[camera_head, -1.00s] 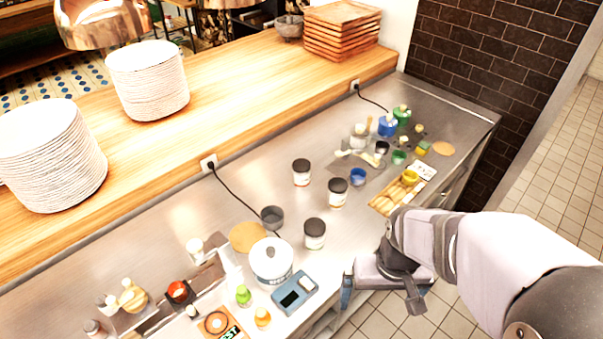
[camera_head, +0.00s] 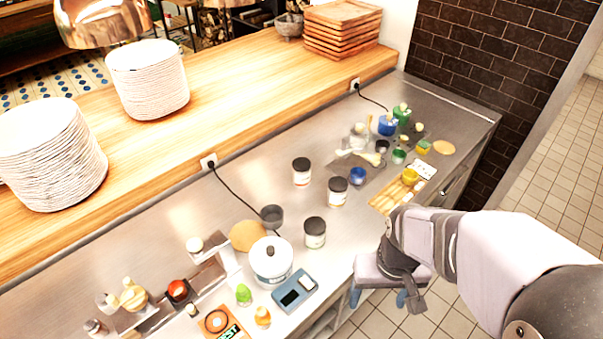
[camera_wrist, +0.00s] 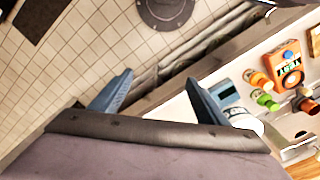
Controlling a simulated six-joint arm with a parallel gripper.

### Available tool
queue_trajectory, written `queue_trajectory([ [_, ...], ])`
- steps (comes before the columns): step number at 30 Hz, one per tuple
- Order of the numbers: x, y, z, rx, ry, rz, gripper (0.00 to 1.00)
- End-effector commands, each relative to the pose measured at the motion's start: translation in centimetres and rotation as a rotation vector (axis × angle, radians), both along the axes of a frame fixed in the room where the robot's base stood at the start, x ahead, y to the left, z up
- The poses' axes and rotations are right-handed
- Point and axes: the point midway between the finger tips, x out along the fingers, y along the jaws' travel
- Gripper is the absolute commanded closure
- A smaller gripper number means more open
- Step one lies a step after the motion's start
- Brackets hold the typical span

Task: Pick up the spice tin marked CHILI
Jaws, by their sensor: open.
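Three spice tins with dark lids and pale labels stand upright on the steel counter in the head view: a back tin (camera_head: 302,172), a middle tin (camera_head: 337,191) and a front tin (camera_head: 314,232). Their labels are too small to read, so I cannot tell which is marked CHILI. My gripper (camera_head: 379,298) is open and empty, to the right of the front tin and beyond the counter's front edge, with tiled floor behind it. In the wrist view my gripper (camera_wrist: 160,78) shows two blue fingers spread apart. No tin is recognisable there.
A white lidded pot (camera_head: 271,263), a blue scale (camera_head: 294,290) and a dark cup (camera_head: 271,216) stand left of the front tin. A blue cup (camera_head: 357,176) and a wooden tray (camera_head: 386,203) lie to the right.

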Motion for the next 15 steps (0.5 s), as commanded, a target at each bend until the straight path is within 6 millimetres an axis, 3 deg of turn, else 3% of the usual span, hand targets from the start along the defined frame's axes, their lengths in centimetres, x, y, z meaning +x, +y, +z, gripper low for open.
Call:
queue_trajectory([
  [8, 0.1, 0.0, 0.5, 0.000, -0.002, 0.000, 0.32],
  [15, 0.1, 0.0, 3.4, 0.000, -0.005, 0.000, 0.32],
])
